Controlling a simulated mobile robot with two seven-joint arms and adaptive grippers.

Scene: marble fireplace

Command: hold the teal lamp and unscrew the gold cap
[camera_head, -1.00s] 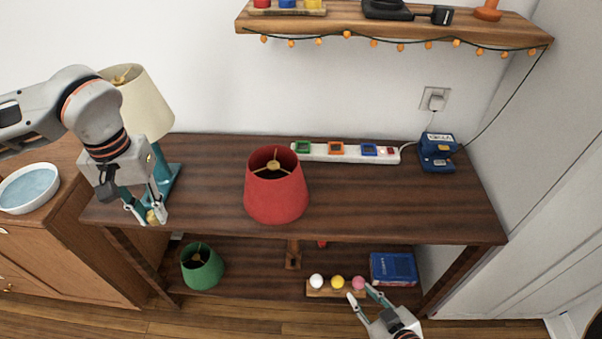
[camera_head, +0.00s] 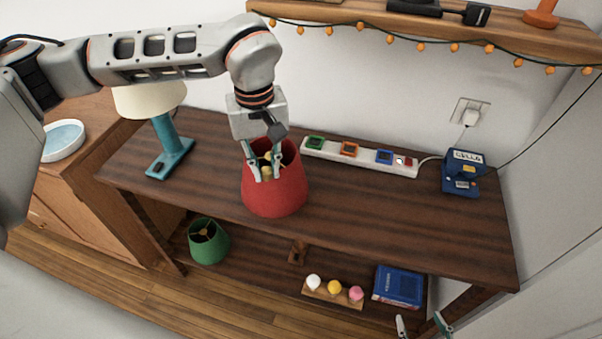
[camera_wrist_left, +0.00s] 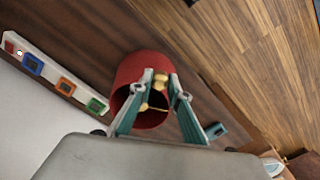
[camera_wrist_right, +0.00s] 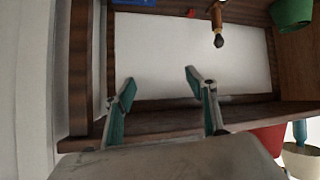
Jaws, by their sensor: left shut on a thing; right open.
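The teal lamp (camera_head: 172,143) stands upright at the left end of the table, with a cream shade (camera_head: 150,99) partly hidden behind my left arm. My left gripper (camera_head: 264,175) is above the open top of the red lampshade (camera_head: 274,199), apart from the lamp. It is shut on a small gold piece, apparently the gold cap (camera_wrist_left: 161,79), between its fingertips in the left wrist view. Whether the piece touches the red shade is unclear. My right gripper (camera_head: 421,325) is open and empty, low in front of the table; its spread fingers show in the right wrist view (camera_wrist_right: 160,79).
A power strip (camera_head: 360,157) and a blue device (camera_head: 462,173) are at the table's back. The lower shelf holds a green shade (camera_head: 208,241), a rack of colored balls (camera_head: 333,293) and a blue book (camera_head: 399,286). A shelf with string lights (camera_head: 440,28) hangs above.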

